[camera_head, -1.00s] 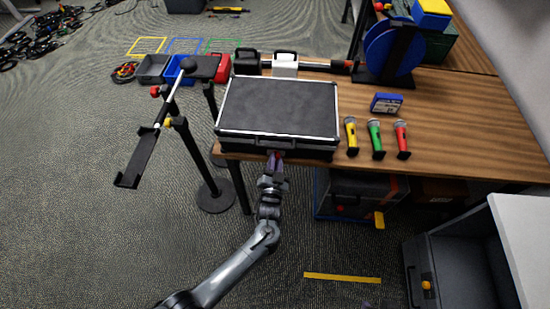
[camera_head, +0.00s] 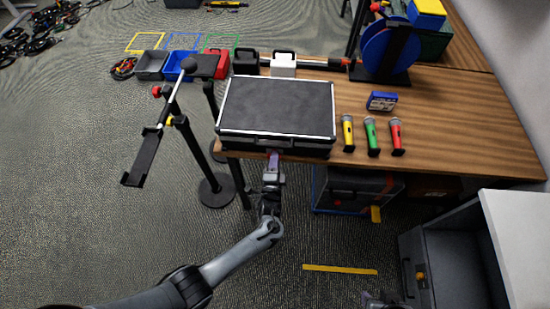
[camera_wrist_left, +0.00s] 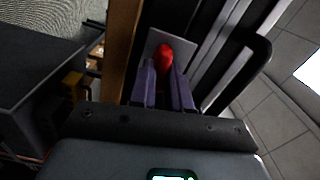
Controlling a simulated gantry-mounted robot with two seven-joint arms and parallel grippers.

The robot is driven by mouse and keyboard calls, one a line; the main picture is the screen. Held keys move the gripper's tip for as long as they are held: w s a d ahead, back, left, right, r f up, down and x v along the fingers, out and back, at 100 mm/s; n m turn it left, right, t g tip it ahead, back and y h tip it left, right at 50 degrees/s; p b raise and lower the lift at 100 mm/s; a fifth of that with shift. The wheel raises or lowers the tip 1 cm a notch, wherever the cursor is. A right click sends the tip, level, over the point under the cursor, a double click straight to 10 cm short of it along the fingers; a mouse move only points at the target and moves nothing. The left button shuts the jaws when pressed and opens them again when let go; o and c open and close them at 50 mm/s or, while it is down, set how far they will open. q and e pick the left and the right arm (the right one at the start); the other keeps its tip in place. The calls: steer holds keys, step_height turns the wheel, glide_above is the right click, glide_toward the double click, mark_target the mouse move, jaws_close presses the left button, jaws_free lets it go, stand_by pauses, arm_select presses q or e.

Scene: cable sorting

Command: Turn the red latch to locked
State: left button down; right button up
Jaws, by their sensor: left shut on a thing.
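The red latch (camera_wrist_left: 164,57) is on a light plate on the front of the black case, seen in the left wrist view. The closed black case (camera_head: 278,106) with silver edges lies at the table's front edge in the head view. My left gripper (camera_head: 273,160) is at the middle of the case's front, and its purple fingers (camera_wrist_left: 165,82) are shut on the latch. In the head view the latch is too small and covered to make out. A small grey part at the bottom edge looks like the tip of my right gripper (camera_head: 374,300); its fingers are unclear.
Yellow, green and red microphones (camera_head: 371,136) stand right of the case. A blue box (camera_head: 381,101) and a blue reel (camera_head: 390,50) are behind them. A black stand (camera_head: 180,110) is left of the table. A grey drawer cabinet (camera_head: 440,265) is at lower right.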

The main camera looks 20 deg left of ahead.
arm_select(q)
steer(key=shift+m, duration=0.8)
steer(key=shift+f, duration=0.1)
steer(key=c, duration=1.1)
jaws_free()
steer(key=shift+s, duration=0.1)
steer(key=p+v, duration=0.2)
steer(key=v, duration=0.8)
steer(key=shift+s+d, duration=0.1)
steer(key=shift+s, duration=0.2)
